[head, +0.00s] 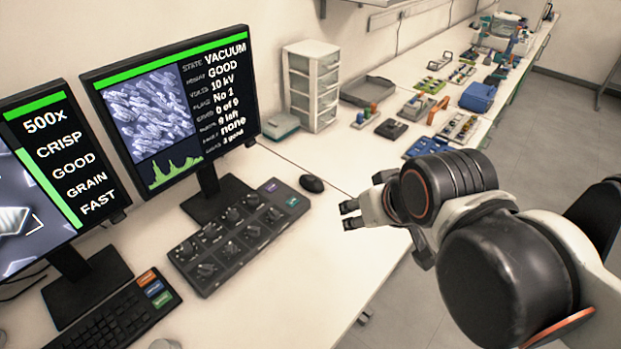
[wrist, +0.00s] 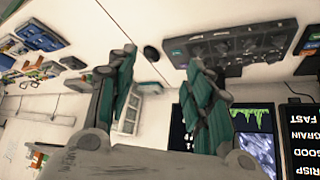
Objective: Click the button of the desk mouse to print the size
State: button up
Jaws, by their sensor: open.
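The desk mouse (head: 312,184) is small and black. It lies on the white desk just past the right end of the knob panel in the head view. In the wrist view, which is turned upside down, the mouse (wrist: 151,53) shows near the top between my fingertips. My gripper (head: 349,215) is open and empty, to the right of and nearer than the mouse, apart from it. Its two green-padded fingers (wrist: 163,60) are spread in the wrist view. The right monitor (head: 175,105) reads VACUUM GOOD, 10 kV, 0 of 9.
The black knob panel (head: 240,236) lies left of the mouse. A left monitor (head: 40,180) and a keyboard (head: 115,312) stand further left. A white drawer unit (head: 312,85) and a grey tray (head: 368,91) are behind.

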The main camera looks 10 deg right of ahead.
grip_shut()
dwell(1.2)
